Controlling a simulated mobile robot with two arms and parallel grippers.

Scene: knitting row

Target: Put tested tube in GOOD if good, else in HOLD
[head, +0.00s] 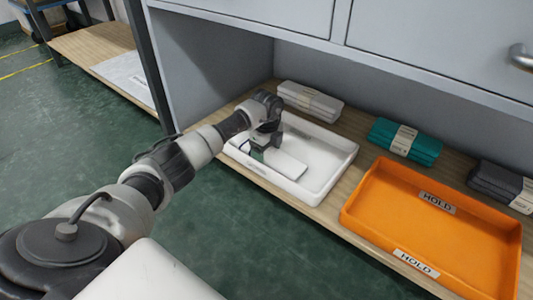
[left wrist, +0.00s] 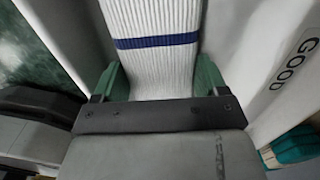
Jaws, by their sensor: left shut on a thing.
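The tube is a white ribbed knit piece with a dark blue stripe (left wrist: 155,65), seen close in the left wrist view. My left gripper (head: 262,142) is low inside the white tray (head: 338,163), and its green fingers (left wrist: 160,82) are shut on the tube from both sides. The tray's GOOD label (left wrist: 295,62) shows in the left wrist view. A pale flat piece (head: 286,164) lies by the gripper in the head view. Whether the tube touches the tray floor cannot be told. The orange tray marked HOLD (head: 375,218) is empty. My right gripper is out of view.
Folded banded bundles stand along the back of the wooden shelf: white (head: 310,100), teal (head: 405,141) and dark grey (head: 500,186). Grey drawers (head: 420,70) overhang the shelf. A side wall (head: 215,75) closes its left end.

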